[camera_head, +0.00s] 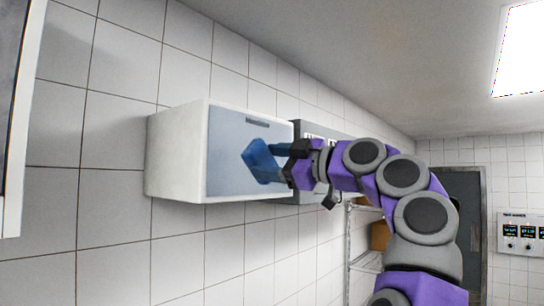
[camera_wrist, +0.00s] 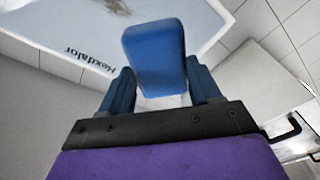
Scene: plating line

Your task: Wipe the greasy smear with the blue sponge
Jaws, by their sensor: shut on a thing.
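The blue sponge (camera_wrist: 155,58) is held between the two dark blue fingers of my gripper (camera_wrist: 160,85) in the wrist view. In the head view the sponge (camera_head: 258,161) is in front of the pale blue-grey front panel (camera_head: 228,135) of a white wall box. I cannot tell whether it touches the panel. My gripper (camera_head: 275,163) reaches in from the right, shut on the sponge. A faint brownish mark, perhaps the greasy smear (camera_wrist: 212,7), shows at the top edge of the wrist view. In the head view no smear is clear; the sponge and gripper cover part of the panel.
The white box (camera_head: 175,155) is mounted on a white tiled wall. A grey unit (camera_head: 310,130) adjoins it on the right, partly behind my arm. A wire rack (camera_head: 362,262) with a brown box (camera_head: 379,236) stands farther back, near a grey door (camera_head: 468,200).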

